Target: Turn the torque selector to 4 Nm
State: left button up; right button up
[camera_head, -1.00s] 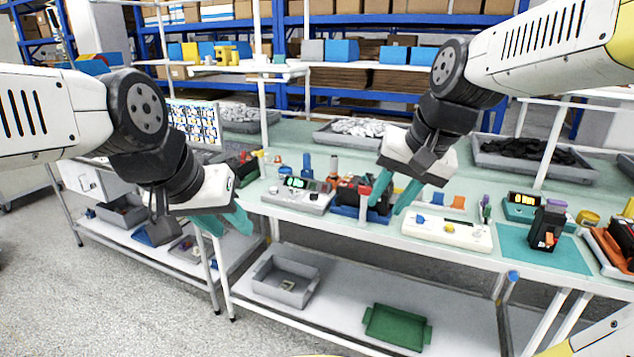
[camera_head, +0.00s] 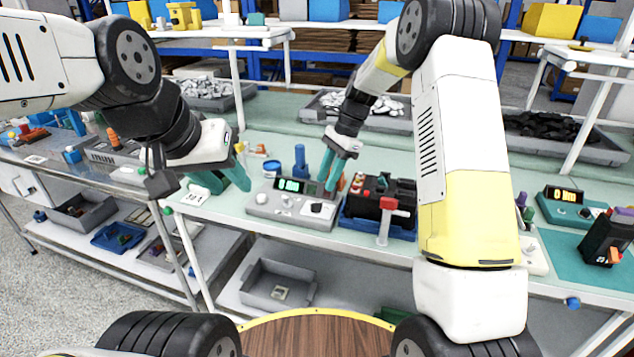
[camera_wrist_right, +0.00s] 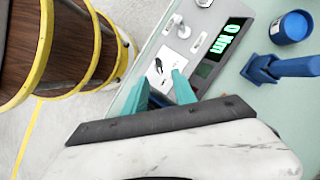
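A black pointer knob sits on a white dial patch (camera_head: 317,208) at the device's right side. In the right wrist view this selector (camera_wrist_right: 158,68) lies just beyond my fingertips. My right gripper (camera_head: 331,171) is open and empty, pointing down above the device's right rear; its teal fingers also show in the wrist view (camera_wrist_right: 160,88). My left gripper (camera_head: 222,178) looks open and empty, left of the device.
A blue cup (camera_wrist_right: 290,27) and a blue upright part (camera_head: 300,160) stand behind the device. A black unit with a red-topped lever (camera_head: 384,208) sits in a blue tray close to its right. Grey bins (camera_head: 365,115) stand farther back.

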aim_at(317, 203)
jog(key=x, duration=0.7)
jog(key=shift+s+a+f, duration=0.1)
jog(key=shift+c, duration=0.2)
grip_shut()
